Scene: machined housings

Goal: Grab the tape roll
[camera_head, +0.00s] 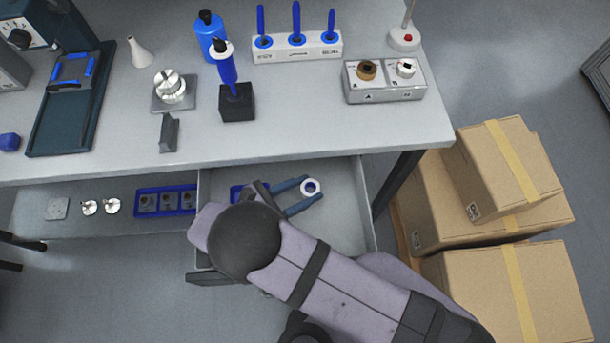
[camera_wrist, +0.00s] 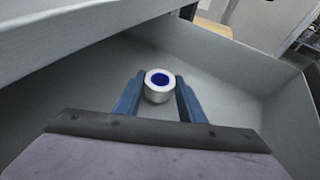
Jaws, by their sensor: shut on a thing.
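The tape roll (camera_head: 311,187) is a small white ring with a blue centre, inside the open drawer (camera_head: 345,225) under the bench. It also shows in the wrist view (camera_wrist: 159,86) between the two blue fingers. My gripper (camera_head: 307,192) reaches into the drawer from the left, its fingers on either side of the roll. In the wrist view my gripper (camera_wrist: 159,88) is shut on the roll, gripping its outer sides near the fingertips. Whether the roll touches the drawer floor cannot be told.
The drawer walls (camera_wrist: 283,90) surround the gripper, and the bench top (camera_head: 310,135) overhangs the drawer's back. A blue tray (camera_head: 165,201) stands on the shelf to the left. Cardboard boxes (camera_head: 510,290) are stacked at the right.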

